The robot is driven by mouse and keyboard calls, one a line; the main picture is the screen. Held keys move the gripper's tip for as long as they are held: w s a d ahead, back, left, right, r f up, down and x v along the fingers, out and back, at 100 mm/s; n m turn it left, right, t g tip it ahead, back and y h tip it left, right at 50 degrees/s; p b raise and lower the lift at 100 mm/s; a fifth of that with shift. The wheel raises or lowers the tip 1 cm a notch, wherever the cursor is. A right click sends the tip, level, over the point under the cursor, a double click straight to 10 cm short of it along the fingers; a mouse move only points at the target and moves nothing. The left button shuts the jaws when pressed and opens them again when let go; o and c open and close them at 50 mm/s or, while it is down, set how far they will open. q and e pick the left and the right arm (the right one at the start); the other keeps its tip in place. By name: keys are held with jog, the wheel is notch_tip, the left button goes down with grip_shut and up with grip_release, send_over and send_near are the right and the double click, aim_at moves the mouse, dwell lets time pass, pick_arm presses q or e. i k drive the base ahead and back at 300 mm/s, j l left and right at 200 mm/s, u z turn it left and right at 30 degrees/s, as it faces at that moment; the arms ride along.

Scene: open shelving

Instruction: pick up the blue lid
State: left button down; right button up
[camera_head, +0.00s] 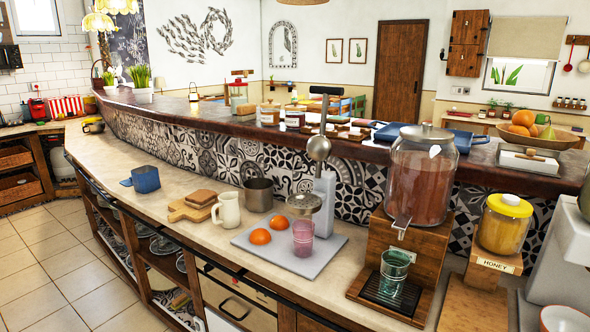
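No thing is plainly a separate blue lid. A flat blue piece (466,141) lies on the dark raised bar top, partly hidden behind the glass drink dispenser (421,180). It seems to belong with a blue pan-like item (392,133) at the dispenser's left; I cannot tell whether either is a lid. A small blue pot or cup (146,179) with a side handle stands on the lower counter at the left. Neither of my grippers is in view.
The lower counter (190,240) holds a cutting board (187,213), a cream mug (228,211), a metal pot (258,195) and a juicer on a grey tray (322,262). A honey jar (503,226) stands at the right. The counter's left stretch is mostly clear.

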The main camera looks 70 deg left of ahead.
aim_at(128, 183)
jog(key=u, duration=3.15)
